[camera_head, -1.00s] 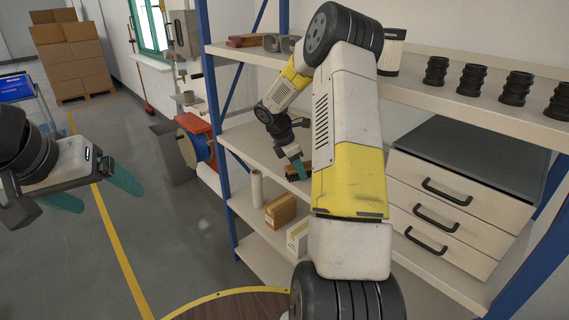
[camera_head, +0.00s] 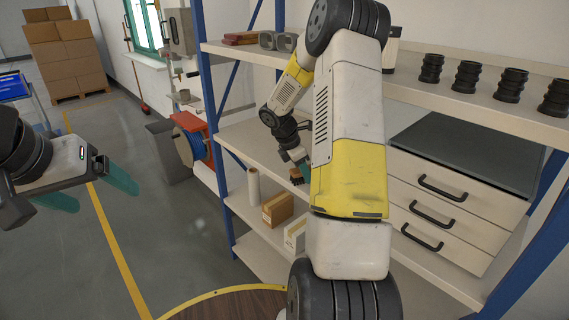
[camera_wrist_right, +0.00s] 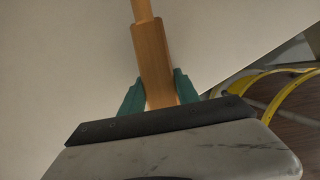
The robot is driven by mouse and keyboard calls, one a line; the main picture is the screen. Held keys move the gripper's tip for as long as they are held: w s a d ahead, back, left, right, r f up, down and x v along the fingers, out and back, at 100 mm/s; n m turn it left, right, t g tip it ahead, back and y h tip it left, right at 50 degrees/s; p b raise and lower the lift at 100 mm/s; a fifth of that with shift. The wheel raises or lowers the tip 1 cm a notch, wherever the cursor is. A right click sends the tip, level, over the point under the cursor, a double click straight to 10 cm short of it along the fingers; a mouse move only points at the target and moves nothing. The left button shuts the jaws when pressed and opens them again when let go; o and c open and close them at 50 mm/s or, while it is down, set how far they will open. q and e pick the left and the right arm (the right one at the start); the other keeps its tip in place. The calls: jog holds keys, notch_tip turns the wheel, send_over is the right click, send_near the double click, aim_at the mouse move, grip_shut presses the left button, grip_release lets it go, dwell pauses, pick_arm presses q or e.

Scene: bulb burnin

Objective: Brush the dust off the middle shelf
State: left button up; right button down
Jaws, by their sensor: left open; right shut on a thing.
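The middle shelf (camera_head: 252,139) is a pale board in the blue-posted rack. My right arm reaches in over it, and much of the shelf is hidden behind that arm. My right gripper (camera_wrist_right: 158,88) is shut on the wooden handle of a brush (camera_wrist_right: 152,50). In the head view a small brown and dark part of the brush (camera_head: 297,177) shows below the wrist, low at the shelf; I cannot tell whether it touches. The brush's far end is out of the wrist view. I cannot make out dust. My left gripper (camera_head: 105,198) is open and empty over the floor.
A drawer unit (camera_head: 455,200) stands on the rack at right. Several black ribbed parts (camera_head: 467,77) stand on the top shelf (camera_head: 500,112). The lower shelf (camera_head: 250,212) holds a cardboard box (camera_head: 278,208), a white box (camera_head: 295,235) and a pale roll (camera_head: 254,186). A blue reel (camera_head: 190,148) stands left.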

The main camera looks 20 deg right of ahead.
jog(key=shift+r, duration=2.9)
jog(key=shift+r, duration=1.5)
jog(key=shift+f, duration=0.1)
